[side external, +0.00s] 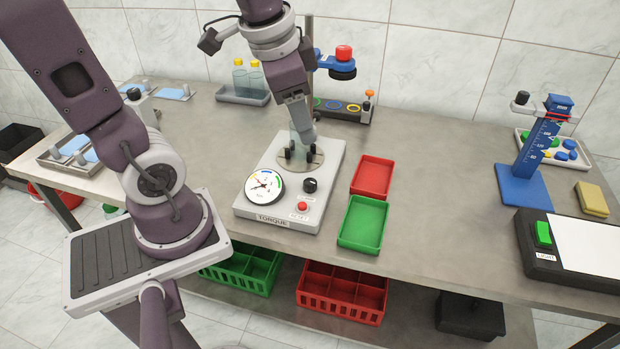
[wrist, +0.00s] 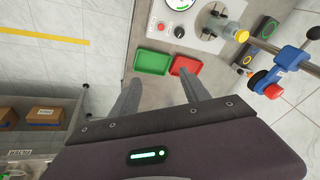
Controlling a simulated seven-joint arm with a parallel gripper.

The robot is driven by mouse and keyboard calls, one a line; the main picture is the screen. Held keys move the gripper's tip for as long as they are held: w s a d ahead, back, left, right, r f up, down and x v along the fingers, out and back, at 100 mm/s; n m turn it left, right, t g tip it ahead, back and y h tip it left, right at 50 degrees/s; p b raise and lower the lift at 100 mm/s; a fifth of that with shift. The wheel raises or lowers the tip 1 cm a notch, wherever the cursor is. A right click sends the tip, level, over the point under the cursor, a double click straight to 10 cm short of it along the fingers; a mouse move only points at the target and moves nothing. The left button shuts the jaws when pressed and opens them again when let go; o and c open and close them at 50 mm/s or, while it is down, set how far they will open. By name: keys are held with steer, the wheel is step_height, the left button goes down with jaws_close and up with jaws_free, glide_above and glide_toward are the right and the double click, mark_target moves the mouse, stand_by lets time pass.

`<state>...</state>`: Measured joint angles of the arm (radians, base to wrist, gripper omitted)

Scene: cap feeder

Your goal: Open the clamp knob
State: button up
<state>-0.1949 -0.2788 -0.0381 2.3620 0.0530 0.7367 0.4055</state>
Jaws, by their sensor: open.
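The torque tester (side external: 250,203) stands on the bench, with a round dial (side external: 265,187) at its front left. Its black knob (side external: 310,185) sits right of the dial and also shows in the wrist view (wrist: 179,32); I cannot read the label below it. A clear bottle (wrist: 222,24) with a yellow cap (wrist: 235,33) stands between black clamp pegs on the tester's round plate (side external: 286,157). In the side view my gripper (side external: 309,138) overlaps the bottle and hides its cap. In the wrist view my gripper (wrist: 159,78) is open and empty, its fingers apart from the knob.
A red button (side external: 302,206) sits beside the knob. A red tray (side external: 372,177) and a green tray (side external: 362,223) lie right of the tester.

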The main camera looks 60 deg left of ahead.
steer(key=w+a+f+m+g, duration=0.1)
steer(key=w+a+f+m, duration=0.1)
steer(key=w+a+f, duration=0.25)
steer(key=m+g+h, duration=0.1)
steer(key=m+g, duration=0.2)
steer(key=m, duration=0.1)
glide_above(310, 181)
step_height(310, 181, down, 16)
steer(key=shift+r, duration=0.25)
step_height(310, 181, down, 7)
steer(key=shift+r, duration=0.15)
jaws_close()
